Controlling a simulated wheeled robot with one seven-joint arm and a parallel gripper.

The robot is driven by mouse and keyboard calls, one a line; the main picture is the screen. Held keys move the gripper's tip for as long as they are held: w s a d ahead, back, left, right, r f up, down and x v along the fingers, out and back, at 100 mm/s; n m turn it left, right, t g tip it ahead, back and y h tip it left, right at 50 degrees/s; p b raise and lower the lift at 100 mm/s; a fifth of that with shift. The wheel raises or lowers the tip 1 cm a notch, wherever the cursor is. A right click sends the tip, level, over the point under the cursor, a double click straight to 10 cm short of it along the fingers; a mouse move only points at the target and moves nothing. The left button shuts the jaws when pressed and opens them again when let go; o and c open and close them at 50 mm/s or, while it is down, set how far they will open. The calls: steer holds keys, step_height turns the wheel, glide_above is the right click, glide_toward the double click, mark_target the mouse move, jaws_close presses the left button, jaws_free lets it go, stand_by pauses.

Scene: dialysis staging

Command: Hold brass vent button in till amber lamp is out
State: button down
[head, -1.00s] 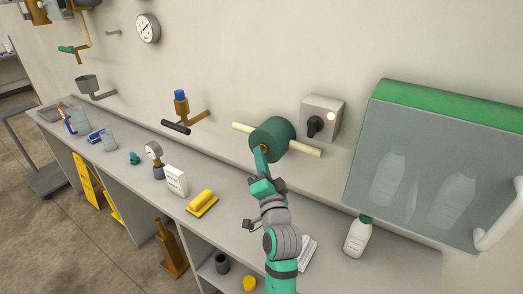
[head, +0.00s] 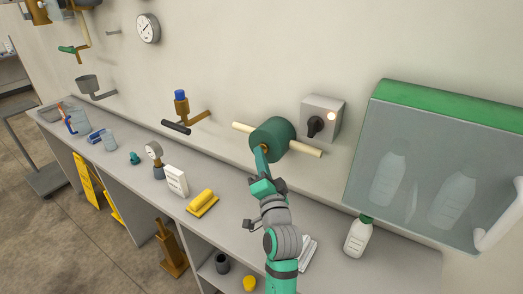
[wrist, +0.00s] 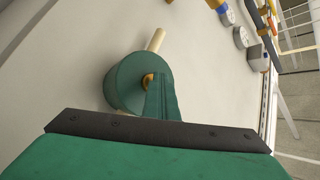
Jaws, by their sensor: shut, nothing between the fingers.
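The dark green cylindrical housing (head: 272,138) is on a pale pipe along the wall. The brass button (wrist: 148,79) shows at the middle of its front face in the wrist view, partly covered by my finger. My gripper (head: 261,152) is shut and empty, its tip at the button. It seems to touch the button, but I cannot tell how far the button is in. In the wrist view the shut fingers (wrist: 157,84) reach the brass. The lamp (head: 331,116) on the grey box glows pale and bright, so it looks lit.
The grey box with a black knob (head: 315,127) is on the wall right of the housing. A glass-fronted cabinet (head: 425,165) stands farther right. Below, the counter (head: 232,198) holds a yellow block (head: 203,200), a white box (head: 177,181) and a white bottle (head: 357,237).

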steer(key=shift+s+a, duration=0.1)
stand_by(0.5)
steer(key=shift+s+a, duration=0.5)
steer(key=shift+s, duration=0.15)
steer(key=shift+s+a, duration=0.75)
steer(key=shift+s, duration=0.3)
steer(key=shift+s+a, duration=0.7)
steer(key=shift+s, duration=0.3)
steer(key=s+f+n+g+h, duration=0.3)
steer(key=s+f, duration=1.7)
steer(key=f, duration=0.4)
steer(key=s+f+n+g, duration=0.1)
steer(key=s+f+n, duration=0.1)
steer(key=s, duration=1)
steer(key=s+f+n+g, duration=0.1)
steer(key=s+n, duration=0.4)
steer(key=s, duration=0.8)
steer(key=shift+s+f, duration=0.3)
steer(key=shift+f, duration=0.55)
